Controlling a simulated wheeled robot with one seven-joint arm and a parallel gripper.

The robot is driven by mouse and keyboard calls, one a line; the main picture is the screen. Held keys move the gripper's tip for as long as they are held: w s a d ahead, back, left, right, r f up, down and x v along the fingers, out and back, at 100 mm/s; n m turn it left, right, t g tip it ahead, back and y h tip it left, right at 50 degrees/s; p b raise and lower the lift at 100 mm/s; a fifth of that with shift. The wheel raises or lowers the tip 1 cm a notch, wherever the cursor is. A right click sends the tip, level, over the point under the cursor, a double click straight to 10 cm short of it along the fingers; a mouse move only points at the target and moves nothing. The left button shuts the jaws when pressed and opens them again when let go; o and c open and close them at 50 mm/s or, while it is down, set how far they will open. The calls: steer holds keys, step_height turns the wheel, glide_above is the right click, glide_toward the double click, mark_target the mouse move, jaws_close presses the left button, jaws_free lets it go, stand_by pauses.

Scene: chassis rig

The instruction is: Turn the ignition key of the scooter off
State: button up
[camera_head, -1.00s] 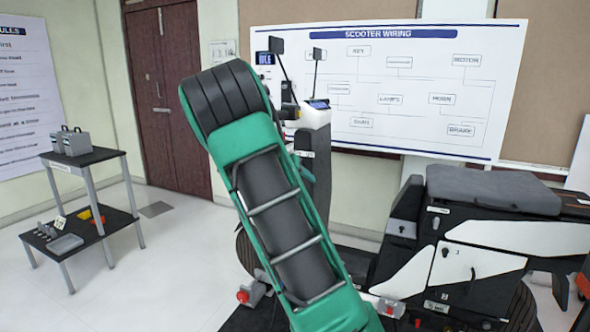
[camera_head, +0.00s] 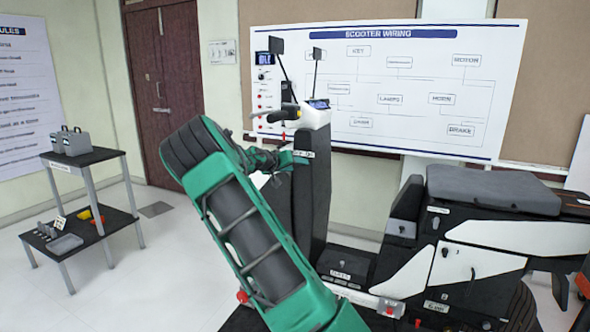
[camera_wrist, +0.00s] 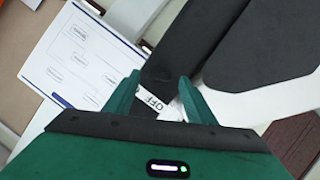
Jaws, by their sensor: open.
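The scooter stands right of centre in the head view, with its dark front column (camera_head: 314,185) upright under the handlebar (camera_head: 290,108). My gripper (camera_wrist: 158,77) is open in the wrist view, its two green fingers apart in front of the dark column. A white label reading OFF (camera_wrist: 152,102) shows between the fingers. A small dark shape lies near the fingertips, but I cannot make out the ignition key clearly or its angle. In the head view my green arm covers part of the column's left side, and the gripper is beside the column near a small white label (camera_head: 303,157).
A wiring board (camera_head: 420,90) hangs on the wall behind the scooter. The scooter's grey seat (camera_head: 492,190) is at the right. A two-tier trolley (camera_head: 85,205) with a toolbox stands at the left. The floor between trolley and scooter is clear.

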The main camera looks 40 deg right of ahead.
steer(key=shift+x, duration=1.1)
steer(key=c, duration=1)
steer(key=shift+w+a+f, duration=0.1)
steer(key=shift+a+f, duration=0.05)
steer(key=shift+a, duration=0.2)
steer(key=shift+c, duration=0.2)
steer(key=shift+d, duration=0.25)
steer(key=n+g+h, duration=0.1)
steer(key=n, duration=0.2)
steer(key=n+g+h, duration=0.1)
steer(key=n, duration=0.2)
steer(key=shift+w+f+g+h, duration=0.1)
steer(key=shift+f+g+h, duration=0.05)
steer(key=shift+g+h, duration=0.15)
steer(key=shift+f+n+h, duration=0.15)
steer(key=shift+n+h, duration=0.45)
steer(key=shift+n, duration=1)
steer(key=shift+f, duration=0.1)
